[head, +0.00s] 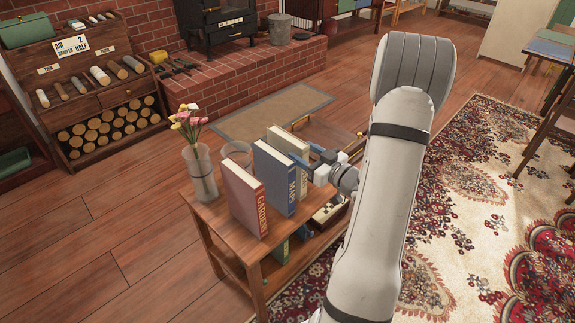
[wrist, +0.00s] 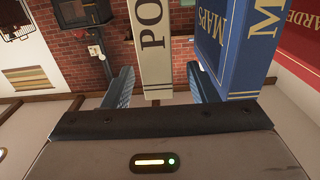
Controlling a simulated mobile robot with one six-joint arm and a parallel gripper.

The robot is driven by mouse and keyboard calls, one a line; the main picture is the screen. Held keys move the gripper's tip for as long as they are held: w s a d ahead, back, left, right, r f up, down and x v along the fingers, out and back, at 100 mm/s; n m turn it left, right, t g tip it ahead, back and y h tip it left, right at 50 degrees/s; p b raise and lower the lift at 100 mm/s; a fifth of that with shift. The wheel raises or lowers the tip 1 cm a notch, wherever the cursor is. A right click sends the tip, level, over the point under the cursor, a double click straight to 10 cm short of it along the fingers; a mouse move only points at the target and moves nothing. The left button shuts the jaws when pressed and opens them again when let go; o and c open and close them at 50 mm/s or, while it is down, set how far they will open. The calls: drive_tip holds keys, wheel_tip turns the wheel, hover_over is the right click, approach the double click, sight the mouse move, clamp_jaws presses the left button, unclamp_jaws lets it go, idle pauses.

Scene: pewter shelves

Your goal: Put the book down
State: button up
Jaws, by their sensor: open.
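A cream book (head: 288,141) stands upright at the right end of a row on a small wooden side table (head: 219,212). In the wrist view the cream book (wrist: 151,45) shows the letters "PO" on its spine and lies between my two fingers. My gripper (head: 316,160) is open, with one finger on each side of the book; the wrist view also shows my gripper (wrist: 160,72). A gap shows beside the left finger; contact at the right finger is unclear. The book's foot is hidden in the head view.
A blue book (head: 274,180) marked "MAPS" stands close beside the cream one, and a red book (head: 243,196) stands left of it. A glass vase with flowers (head: 201,172) and a clear glass (head: 237,152) are behind. More items lie on the table's lower shelf.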

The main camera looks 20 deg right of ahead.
sight(294, 147)
drive_tip(key=x, duration=0.5)
drive_tip(key=shift+d+f, duration=0.1)
drive_tip(key=shift+f, duration=0.15)
drive_tip(key=shift+c, duration=0.4)
clamp_jaws()
idle(0.7)
